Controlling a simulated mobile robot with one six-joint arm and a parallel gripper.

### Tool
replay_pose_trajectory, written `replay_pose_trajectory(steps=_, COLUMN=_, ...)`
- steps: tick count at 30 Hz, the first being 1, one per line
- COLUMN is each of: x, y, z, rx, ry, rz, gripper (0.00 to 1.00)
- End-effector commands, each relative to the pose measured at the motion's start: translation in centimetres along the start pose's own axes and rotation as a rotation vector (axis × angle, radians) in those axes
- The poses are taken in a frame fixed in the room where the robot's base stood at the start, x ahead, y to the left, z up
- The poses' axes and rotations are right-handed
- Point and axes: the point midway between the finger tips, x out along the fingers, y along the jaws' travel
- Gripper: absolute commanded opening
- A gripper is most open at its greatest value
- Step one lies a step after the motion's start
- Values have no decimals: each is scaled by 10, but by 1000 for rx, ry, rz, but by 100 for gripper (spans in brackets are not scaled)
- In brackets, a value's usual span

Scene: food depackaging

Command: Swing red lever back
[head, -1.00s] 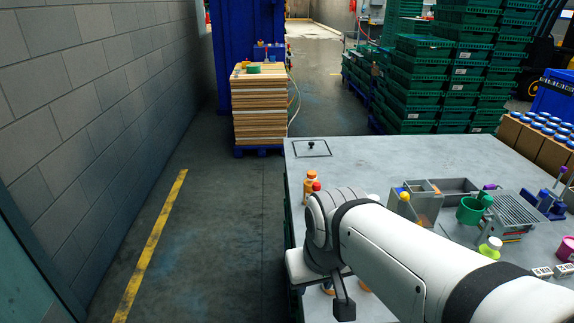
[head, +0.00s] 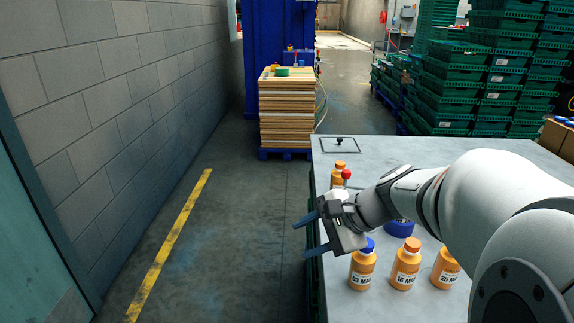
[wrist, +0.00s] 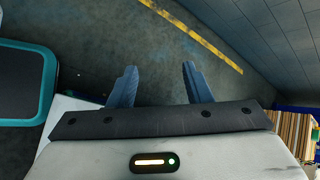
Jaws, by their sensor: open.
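A red ball knob (head: 346,174) on a short stem shows in the head view, close beside an orange bottle (head: 339,165) near the table's left edge. It appears to be the red lever's knob; its lower part is hidden by my wrist. My gripper (head: 303,240) is open and empty just below and left of the knob, with its blue fingers pointing left past the table edge. In the wrist view my gripper's fingers (wrist: 159,68) are spread apart over the floor, with nothing between them. The lever is not in the wrist view.
Several orange bottles (head: 405,265) stand on the grey table (head: 420,150) near my arm. A blue round object (head: 400,228) lies behind them. A stack of boards (head: 286,110) stands beyond the table. The floor (head: 225,240) between wall and table is clear.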

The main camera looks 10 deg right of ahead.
Motion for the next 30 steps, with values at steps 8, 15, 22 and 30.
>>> replay_pose_trajectory(steps=8, x=-12, y=-59, z=-117, rx=597, ry=-193, rz=-503, gripper=45)
replay_pose_trajectory(steps=15, x=-53, y=-79, z=-191, rx=847, ry=-322, rz=-803, gripper=45)
replay_pose_trajectory(steps=22, x=-60, y=-90, z=-207, rx=894, ry=-357, rz=-874, gripper=45)
replay_pose_trajectory(steps=30, x=-33, y=-124, z=-209, rx=893, ry=-356, rz=-870, gripper=45)
